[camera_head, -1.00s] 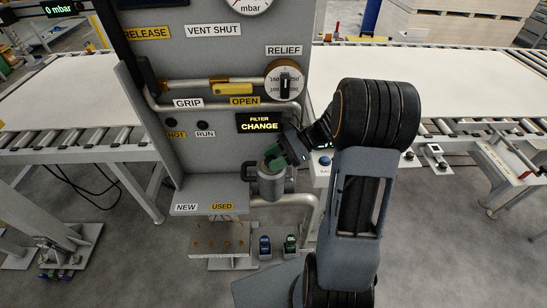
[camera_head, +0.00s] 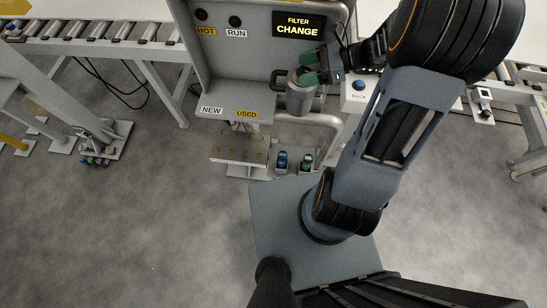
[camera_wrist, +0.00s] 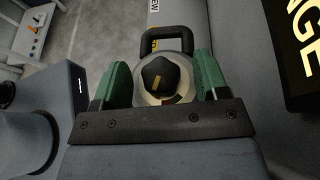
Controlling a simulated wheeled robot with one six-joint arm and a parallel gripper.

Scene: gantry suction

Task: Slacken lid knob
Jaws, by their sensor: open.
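The lid knob (camera_wrist: 160,77) is dark and lobed, with a yellow mark, and sits on the round metal lid (camera_wrist: 145,98) in the wrist view. Red and green marks show on the lid below the knob. My gripper (camera_wrist: 161,66) is open, one green finger on each side of the knob, with a visible gap on both sides. In the head view, my gripper (camera_head: 309,68) is over the top of the grey filter canister (camera_head: 301,98), whose knob is mostly hidden by the fingers there. A black handle (camera_wrist: 168,32) stands out from the canister.
A lit panel (camera_head: 299,25) reads FILTER CHANGE. A shelf (camera_head: 235,102) labelled NEW and USED is left of the canister. Below are a small stand (camera_head: 239,150) and blue (camera_head: 282,161) and green (camera_head: 306,162) pedals. A box with a blue button (camera_head: 359,85) is to the right.

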